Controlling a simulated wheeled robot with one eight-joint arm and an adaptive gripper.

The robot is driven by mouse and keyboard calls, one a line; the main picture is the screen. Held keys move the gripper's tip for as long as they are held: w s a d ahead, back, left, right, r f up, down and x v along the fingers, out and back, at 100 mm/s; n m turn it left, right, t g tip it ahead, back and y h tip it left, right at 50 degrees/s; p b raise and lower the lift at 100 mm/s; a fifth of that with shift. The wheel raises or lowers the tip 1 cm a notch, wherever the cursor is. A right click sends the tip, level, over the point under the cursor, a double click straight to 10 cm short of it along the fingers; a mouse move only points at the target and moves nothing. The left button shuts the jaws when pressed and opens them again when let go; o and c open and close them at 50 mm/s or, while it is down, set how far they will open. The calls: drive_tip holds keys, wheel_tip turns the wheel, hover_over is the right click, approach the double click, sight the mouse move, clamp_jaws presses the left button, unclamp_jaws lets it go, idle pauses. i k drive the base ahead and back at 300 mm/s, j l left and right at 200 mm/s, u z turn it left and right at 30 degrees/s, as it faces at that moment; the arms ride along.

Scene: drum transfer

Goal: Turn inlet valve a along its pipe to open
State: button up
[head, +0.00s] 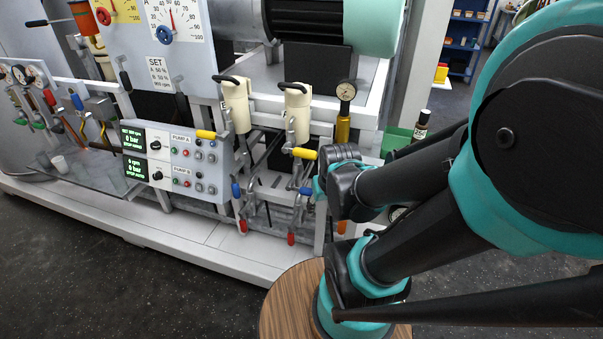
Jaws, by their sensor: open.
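Two cream canisters (298,112) stand above a frame of pipes on the rig. Yellow lever handles (304,153) lie crosswise below them, one under each side. Blue handles (236,190) sit lower, with red-tipped levers (291,238) hanging near the bottom. I cannot read which handle is inlet valve a. My arm comes in from the right, and its wrist end is beside the right-hand pipes, close to the right yellow and blue handles. My gripper's fingers do not show; arm links cover that spot, and I see no grasp.
A control panel (175,160) labelled PUMP A and PUMP B is left of the pipes. A round wooden top (285,305) is in front. The dark floor (100,280) at front left is clear.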

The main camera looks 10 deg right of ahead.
sight(307, 191)
drive_tip(key=u, duration=0.45)
drive_tip(key=k+l+u, duration=0.1)
drive_tip(key=u, duration=0.35)
drive_tip(key=k+u, duration=0.3)
drive_tip(key=u, duration=0.15)
drive_tip(key=k+j+u, duration=0.1)
drive_tip(key=u, duration=0.4)
drive_tip(key=k+j, duration=0.1)
drive_tip(key=k, duration=0.15)
drive_tip(key=k+l, duration=0.1)
drive_tip(key=l, duration=0.2)
drive_tip(key=k+l, duration=0.1)
drive_tip(key=l, duration=0.25)
